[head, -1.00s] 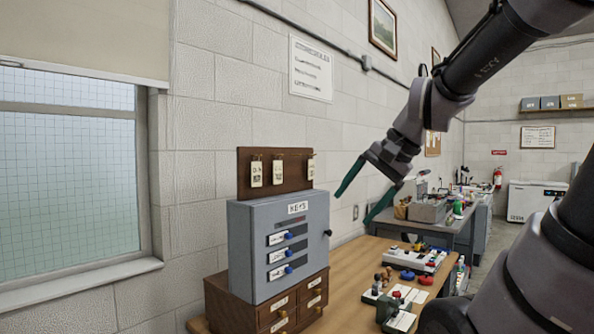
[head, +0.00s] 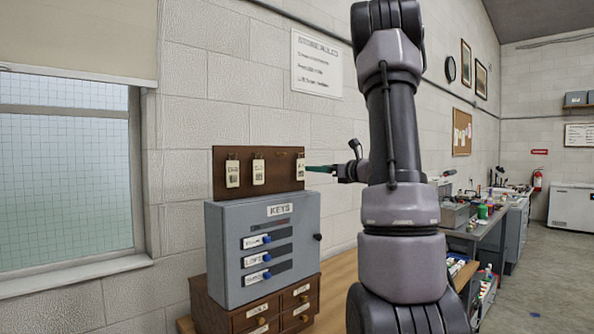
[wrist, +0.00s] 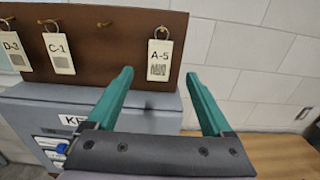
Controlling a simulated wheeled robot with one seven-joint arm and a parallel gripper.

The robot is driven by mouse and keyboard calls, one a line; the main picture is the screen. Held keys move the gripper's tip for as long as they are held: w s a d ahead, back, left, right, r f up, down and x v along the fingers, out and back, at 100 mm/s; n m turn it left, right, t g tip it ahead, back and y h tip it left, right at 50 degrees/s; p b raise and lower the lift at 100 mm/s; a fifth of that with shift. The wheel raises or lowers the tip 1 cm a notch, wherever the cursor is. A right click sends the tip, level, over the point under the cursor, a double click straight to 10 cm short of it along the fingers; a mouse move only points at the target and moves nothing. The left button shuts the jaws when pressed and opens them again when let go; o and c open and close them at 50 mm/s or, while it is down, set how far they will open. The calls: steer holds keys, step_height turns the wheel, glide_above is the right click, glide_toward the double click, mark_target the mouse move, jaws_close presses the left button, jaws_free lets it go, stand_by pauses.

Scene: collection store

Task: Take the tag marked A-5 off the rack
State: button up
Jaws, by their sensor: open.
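The tag marked A-5 (wrist: 159,60) hangs by a ring from a hook at the right end of the brown rack (wrist: 110,52). It also shows in the head view (head: 300,170), at the right end of the rack (head: 278,178). My gripper (wrist: 160,85) is open, with a green finger on each side of the tag in the wrist view. The tag appears beyond the fingertips, and nothing is between the jaws. In the head view my gripper (head: 318,169) is just right of the tag, partly hidden by my arm.
Tags C-1 (wrist: 60,53) and D-3 (wrist: 14,50) hang on the left part of the rack. The grey key cabinet (head: 230,280) stands below it on wooden drawers (head: 240,318). A wall (head: 270,120) is behind. A cluttered bench (head: 480,228) stands to the right.

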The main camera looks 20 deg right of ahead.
mark_target(301, 166)
steer(key=shift+r+x, duration=0.15)
steer(key=shift+x, duration=1.6)
steer(key=shift+r+x, duration=0.1)
steer(key=shift+x, duration=1.65)
jaws_close()
